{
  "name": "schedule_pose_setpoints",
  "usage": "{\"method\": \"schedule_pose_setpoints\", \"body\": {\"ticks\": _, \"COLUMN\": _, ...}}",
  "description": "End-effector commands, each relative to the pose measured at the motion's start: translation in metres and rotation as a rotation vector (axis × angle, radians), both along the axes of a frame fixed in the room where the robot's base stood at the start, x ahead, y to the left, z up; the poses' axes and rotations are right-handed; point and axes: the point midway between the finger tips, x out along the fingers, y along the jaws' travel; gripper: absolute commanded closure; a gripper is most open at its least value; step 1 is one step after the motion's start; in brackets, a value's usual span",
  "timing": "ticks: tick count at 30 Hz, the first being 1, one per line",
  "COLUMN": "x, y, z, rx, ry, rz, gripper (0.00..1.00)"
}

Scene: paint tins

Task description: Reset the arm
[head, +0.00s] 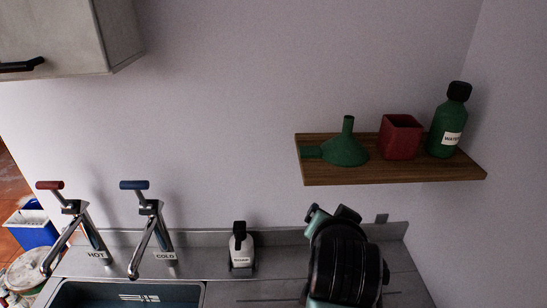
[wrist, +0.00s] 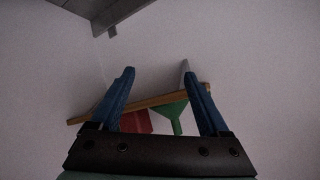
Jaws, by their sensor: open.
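My gripper (wrist: 158,72) shows in the wrist view with its two blue fingers spread wide and nothing held between them. In the head view my dark arm end (head: 345,262) is over the right part of the counter, below the shelf and in front of the wall; its fingers are hidden there. Beyond the fingers, the wrist view shows the wooden shelf's edge (wrist: 160,102), a red pot (wrist: 136,122) and a green funnel (wrist: 170,112), apparently upside down in that picture.
The wooden shelf (head: 400,176) holds the green funnel (head: 345,150), the red pot (head: 400,137) and a green bottle (head: 449,125). Below are a sink (head: 125,290), a hot tap (head: 72,225), a cold tap (head: 150,225) and a white black-topped bottle (head: 240,248). A cabinet (head: 70,35) hangs upper left.

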Motion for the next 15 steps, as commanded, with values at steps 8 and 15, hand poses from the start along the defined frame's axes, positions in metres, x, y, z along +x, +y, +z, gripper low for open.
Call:
{"method": "schedule_pose_setpoints", "body": {"ticks": 8, "x": -0.013, "y": 0.053, "z": 0.208, "rx": -0.307, "ry": -0.673, "rz": 0.143, "gripper": 0.21}}
{"method": "schedule_pose_setpoints", "body": {"ticks": 15, "x": -0.098, "y": 0.091, "z": 0.336, "rx": -0.51, "ry": -1.146, "rz": 0.146, "gripper": 0.21}}
